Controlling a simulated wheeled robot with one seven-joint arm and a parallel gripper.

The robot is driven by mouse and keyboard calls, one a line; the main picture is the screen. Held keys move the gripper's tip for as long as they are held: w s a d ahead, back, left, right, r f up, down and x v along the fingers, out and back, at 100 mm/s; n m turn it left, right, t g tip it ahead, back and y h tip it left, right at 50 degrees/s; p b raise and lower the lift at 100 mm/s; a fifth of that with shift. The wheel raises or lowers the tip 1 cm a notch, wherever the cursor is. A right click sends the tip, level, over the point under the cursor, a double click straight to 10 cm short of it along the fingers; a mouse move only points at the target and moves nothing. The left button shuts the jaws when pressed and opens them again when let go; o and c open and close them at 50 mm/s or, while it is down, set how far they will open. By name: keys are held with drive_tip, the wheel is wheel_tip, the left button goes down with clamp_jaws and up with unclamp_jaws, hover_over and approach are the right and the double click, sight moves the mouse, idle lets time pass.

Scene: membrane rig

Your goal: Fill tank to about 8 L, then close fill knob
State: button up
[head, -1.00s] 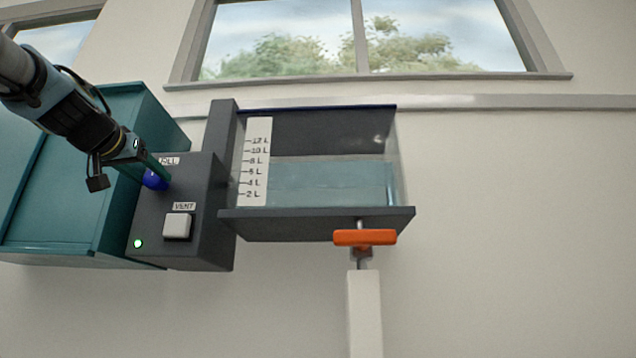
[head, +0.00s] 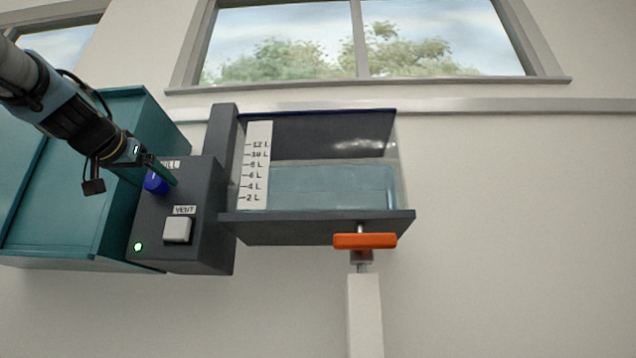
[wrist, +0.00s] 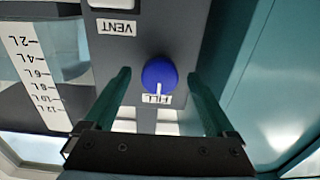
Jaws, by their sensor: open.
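The clear tank (head: 390,150) holds pale blue water (head: 325,187). Its surface lies at about the 8 L mark of the white scale (head: 258,170). The round blue fill knob (head: 155,183) is on the dark panel, below its FILL label. In the wrist view the knob (wrist: 160,74) shows a white pointer line directed at the FILL label (wrist: 157,99). My gripper (wrist: 158,76) is open, with one green finger on each side of the knob and gaps between. In the head view my gripper (head: 166,178) partly covers the label.
A white VENT button (head: 177,230) and a lit green lamp (head: 138,247) are below the knob. An orange handle (head: 365,241) is under the tank, above a white post (head: 365,310). A teal cabinet (head: 70,200) stands left of the panel.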

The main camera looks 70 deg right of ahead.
drive_tip(key=b+v, duration=0.2)
drive_tip(key=v, duration=0.6)
drive_tip(key=shift+f, duration=0.1)
idle(0.7)
